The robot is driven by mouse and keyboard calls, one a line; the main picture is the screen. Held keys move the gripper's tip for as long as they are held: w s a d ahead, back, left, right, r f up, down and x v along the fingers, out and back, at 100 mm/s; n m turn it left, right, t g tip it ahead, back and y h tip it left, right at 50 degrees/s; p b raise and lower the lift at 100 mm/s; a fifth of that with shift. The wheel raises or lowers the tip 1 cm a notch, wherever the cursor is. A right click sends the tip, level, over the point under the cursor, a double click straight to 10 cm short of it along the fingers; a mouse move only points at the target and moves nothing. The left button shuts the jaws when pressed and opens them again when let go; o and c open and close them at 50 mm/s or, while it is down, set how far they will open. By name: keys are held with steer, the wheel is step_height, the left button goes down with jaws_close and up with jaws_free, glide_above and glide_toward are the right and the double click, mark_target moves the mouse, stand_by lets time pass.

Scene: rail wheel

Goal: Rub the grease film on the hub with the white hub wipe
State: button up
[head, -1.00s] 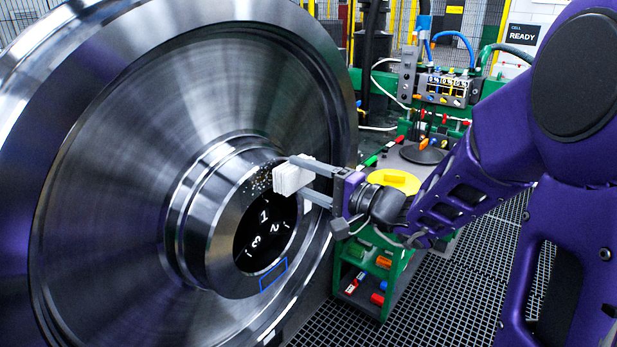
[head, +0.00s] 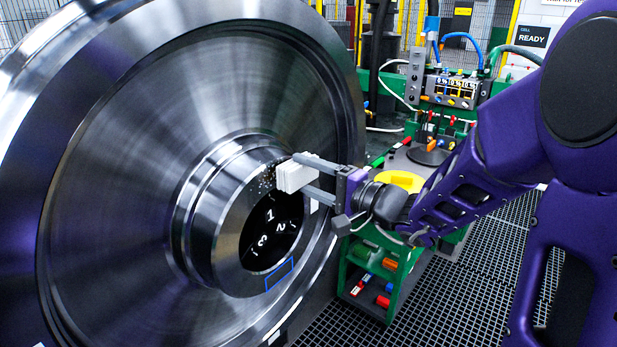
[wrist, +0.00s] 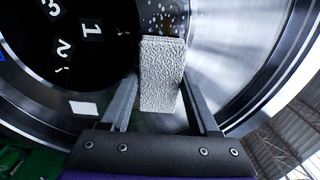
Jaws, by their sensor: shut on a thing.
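The white hub wipe (head: 295,174) is a pale textured block held between the two fingers of my gripper (head: 313,178). It also shows in the wrist view (wrist: 162,75), clamped between both fingers. The hub (head: 225,255) is the bright metal ring at the wheel's middle, around a dark bore with white numbers. The wipe is at the hub's upper right face. A speckled patch, the grease film (head: 266,175), shows just left of the wipe, and specks (wrist: 160,18) show beyond it in the wrist view. The wipe hides part of the hub; I cannot tell whether it touches.
The large steel wheel (head: 110,170) fills the left. A blue outlined square (head: 280,274) marks the hub's lower right. A green cart (head: 385,265) with coloured parts and a yellow disc (head: 400,181) stands behind my arm. Grated floor (head: 470,285) lies open at right.

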steer(key=shift+w+a, duration=0.3)
steer(key=shift+a, duration=0.1)
steer(key=shift+b, duration=0.3)
